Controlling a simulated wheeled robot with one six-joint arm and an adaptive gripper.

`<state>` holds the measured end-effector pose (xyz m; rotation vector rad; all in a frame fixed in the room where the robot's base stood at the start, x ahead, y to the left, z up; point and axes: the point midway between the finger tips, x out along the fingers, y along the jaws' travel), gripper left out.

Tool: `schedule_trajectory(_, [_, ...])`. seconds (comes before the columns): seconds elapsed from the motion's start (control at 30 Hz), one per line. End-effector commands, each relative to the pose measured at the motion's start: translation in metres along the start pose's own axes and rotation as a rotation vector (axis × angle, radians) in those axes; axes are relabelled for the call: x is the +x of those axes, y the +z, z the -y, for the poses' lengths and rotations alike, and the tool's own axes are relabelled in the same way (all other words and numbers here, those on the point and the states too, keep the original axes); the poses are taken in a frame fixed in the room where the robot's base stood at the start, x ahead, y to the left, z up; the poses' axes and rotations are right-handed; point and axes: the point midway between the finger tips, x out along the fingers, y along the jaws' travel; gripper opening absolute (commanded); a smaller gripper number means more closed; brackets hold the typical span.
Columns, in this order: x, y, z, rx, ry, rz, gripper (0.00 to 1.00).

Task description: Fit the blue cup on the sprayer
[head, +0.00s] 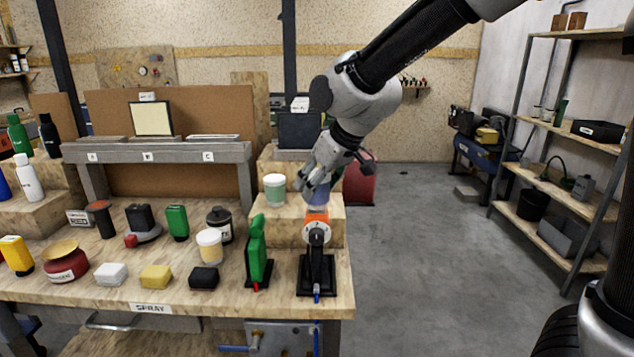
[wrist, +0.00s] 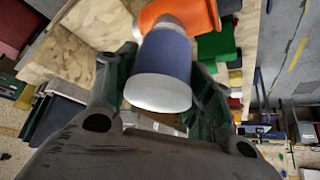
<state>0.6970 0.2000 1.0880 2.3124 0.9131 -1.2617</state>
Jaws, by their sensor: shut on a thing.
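My gripper (head: 314,181) is shut on the blue cup (head: 318,196), above the right end of the workbench. In the wrist view the blue cup (wrist: 165,58) lies between my two fingers (wrist: 163,82), its pale round end towards the camera. The sprayer (head: 317,234) stands upright below, with an orange top, a pale round dial and a black stand. Its orange part (wrist: 182,14) shows right behind the cup's far end in the wrist view. The cup is directly over the orange top; I cannot tell whether they touch.
A green sprayer-like item (head: 257,252) stands just left of the stand. A pale green cup (head: 275,189) sits on the wooden step (head: 290,222) behind. Jars and small blocks fill the bench (head: 110,301) to the left. Open floor (head: 425,260) lies right of the bench, before a shelf rack (head: 560,180).

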Motion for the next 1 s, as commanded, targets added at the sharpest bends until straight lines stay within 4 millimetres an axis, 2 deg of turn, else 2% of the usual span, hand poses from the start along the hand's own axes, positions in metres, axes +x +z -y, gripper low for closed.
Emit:
schedule_trajectory(0.3, [0.0003, 0.0001, 0.0000, 0.000, 0.000, 0.000, 0.26])
schedule_trajectory(0.33, [0.0003, 0.0001, 0.0000, 0.000, 0.000, 0.000, 0.54])
schedule_trajectory(0.47, [0.0003, 0.0001, 0.0000, 0.000, 0.000, 0.000, 0.78])
schedule_trajectory(0.7, [0.0003, 0.0002, 0.0000, 0.000, 0.000, 0.000, 0.78])
schedule_trajectory(0.73, [0.0004, 0.0004, 0.0000, 0.000, 0.000, 0.001, 0.80])
schedule_trajectory(0.8, [0.0004, 0.0004, 0.0000, 0.000, 0.000, 0.001, 0.92])
schedule_trajectory(0.87, [0.0004, 0.0004, 0.0000, 0.000, 0.000, 0.000, 0.99])
schedule_trajectory(1.0, [0.0004, 0.0003, 0.0000, 0.000, 0.000, 0.000, 0.99])
